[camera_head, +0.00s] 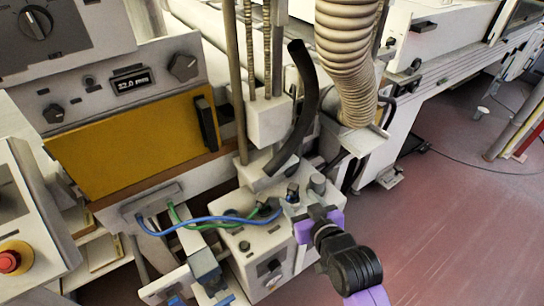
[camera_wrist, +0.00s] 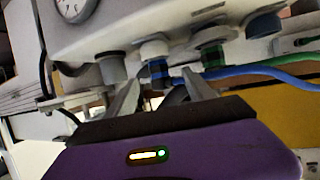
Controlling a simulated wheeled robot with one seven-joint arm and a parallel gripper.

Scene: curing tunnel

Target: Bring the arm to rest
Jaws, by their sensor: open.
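My gripper (camera_head: 293,197) is at the control box (camera_head: 262,252), on its right side in the head view. My purple and black arm reaches in from the lower right. In the wrist view my gripper (camera_wrist: 161,88) is open, with its two grey fingers pointing at the box's row of fittings. A blue-banded fitting (camera_wrist: 158,72) lies between the fingertips in the picture. I cannot tell whether the fingers touch it. A green-banded fitting (camera_wrist: 212,56) is just to the right of the right finger.
A blue hose (camera_head: 205,219) and a green hose (camera_head: 190,222) run to the box from the left. A black hose (camera_head: 296,105) and a ribbed duct (camera_head: 346,60) stand behind. A red emergency button (camera_head: 10,261) is at lower left. The floor (camera_head: 440,220) at right is largely clear.

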